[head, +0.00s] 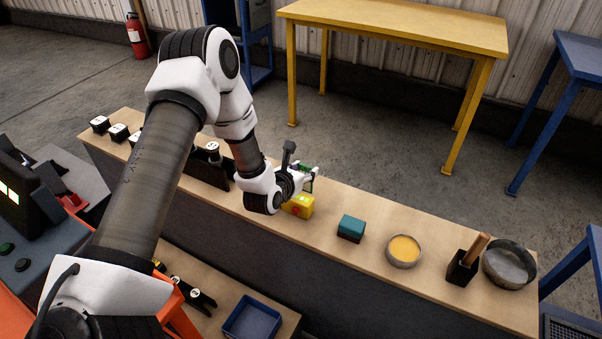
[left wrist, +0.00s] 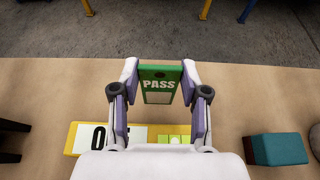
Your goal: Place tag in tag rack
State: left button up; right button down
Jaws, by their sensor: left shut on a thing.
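My left gripper (left wrist: 159,100) is shut on a green tag (left wrist: 159,73) marked PASS, which has a dark hole near its top and a pale panel below the word. The tag stands between the two fingers in the left wrist view. In the head view my left gripper (head: 304,176) is above the bench, and only a bit of the green tag (head: 306,168) shows. I cannot tell which object is the tag rack. A black holder (head: 208,170) stands on the bench left of the gripper. My right gripper is not in view.
Below the gripper sits a yellow box (head: 299,207) with a white label. To its right are a teal block (head: 351,225), a bowl with yellow contents (head: 403,250), a black holder with a wooden handle (head: 463,268) and a grey bowl (head: 510,265). A blue tray (head: 250,318) is lower down.

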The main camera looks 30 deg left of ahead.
pick_arm(q)
jog(key=shift+f, duration=0.8)
jog(key=o, duration=0.9)
jog(key=shift+f, duration=0.1)
jog(key=shift+o, duration=0.2)
